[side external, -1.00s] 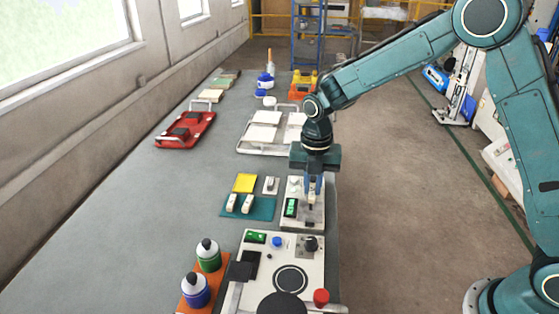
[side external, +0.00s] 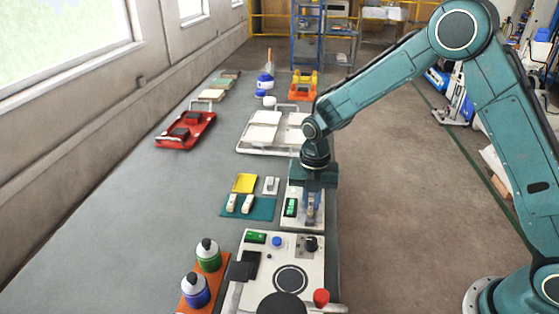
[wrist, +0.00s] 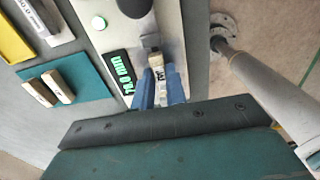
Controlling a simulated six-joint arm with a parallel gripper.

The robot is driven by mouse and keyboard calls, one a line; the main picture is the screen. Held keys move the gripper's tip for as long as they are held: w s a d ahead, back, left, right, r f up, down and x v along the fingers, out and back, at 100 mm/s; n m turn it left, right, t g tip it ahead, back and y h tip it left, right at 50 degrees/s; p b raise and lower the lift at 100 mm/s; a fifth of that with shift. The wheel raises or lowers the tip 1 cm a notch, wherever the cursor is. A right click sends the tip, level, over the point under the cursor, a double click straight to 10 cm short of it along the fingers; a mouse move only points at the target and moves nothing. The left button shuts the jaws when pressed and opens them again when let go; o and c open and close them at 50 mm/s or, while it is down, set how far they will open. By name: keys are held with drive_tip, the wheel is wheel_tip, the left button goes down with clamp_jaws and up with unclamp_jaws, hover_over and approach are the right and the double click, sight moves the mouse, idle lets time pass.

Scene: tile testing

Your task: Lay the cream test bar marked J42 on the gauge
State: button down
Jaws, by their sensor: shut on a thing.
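My gripper (side external: 311,218) is low over the right part of the pale gauge (side external: 293,185). In the wrist view its two blue fingers (wrist: 160,85) are shut on a small cream bar (wrist: 159,73) with dark marking, too small to read surely. The bar's far end is close to a dark part of the gauge (wrist: 171,25); I cannot tell whether it touches or rests on anything. The gauge's green display (wrist: 120,72) seems to read 0.0 mm. In the side view the fingers mostly hide the held bar.
Two other cream bars (side external: 247,203) lie on a teal mat (side external: 262,213) left of the gauge. A yellow tray (side external: 245,182) and a grey piece (side external: 270,185) are behind them. A control panel (side external: 307,255) stands in front, a white tray rack (side external: 245,143) behind.

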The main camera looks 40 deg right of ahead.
sight(311, 205)
drive_tip(key=shift+f, duration=0.1)
drive_tip(key=c, duration=1.4)
unclamp_jaws()
drive_tip(key=shift+c, duration=0.2)
wheel_tip(311, 205, up, 12)
drive_tip(key=shift+r, duration=0.2)
